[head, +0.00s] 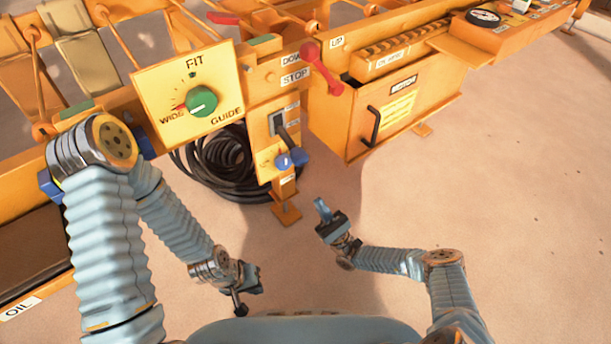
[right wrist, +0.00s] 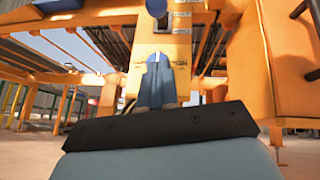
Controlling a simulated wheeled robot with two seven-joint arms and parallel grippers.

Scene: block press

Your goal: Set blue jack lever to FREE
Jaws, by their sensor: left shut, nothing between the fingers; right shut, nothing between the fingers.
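The blue jack lever (head: 285,161) is on a narrow orange panel at the middle of the machine's front. Its dark shaft comes out of a slot and slopes down to a blue end. Small labels beside the slot are too small to read. In the right wrist view the blue knob (right wrist: 156,8) is at the top edge. My right gripper (head: 322,208) is shut and empty, below and to the right of the lever, apart from it. Its blue fingers (right wrist: 157,82) point toward the panel in the right wrist view. My left gripper (head: 241,303) is shut and empty, low over the floor.
A yellow panel with a green dial (head: 201,102) is left of the lever. A red lever (head: 322,69) is above right, near the UP, DOWN and STOP labels. An orange cabinet (head: 390,110) is to the right. A black hose coil (head: 225,165) lies behind. The right floor is clear.

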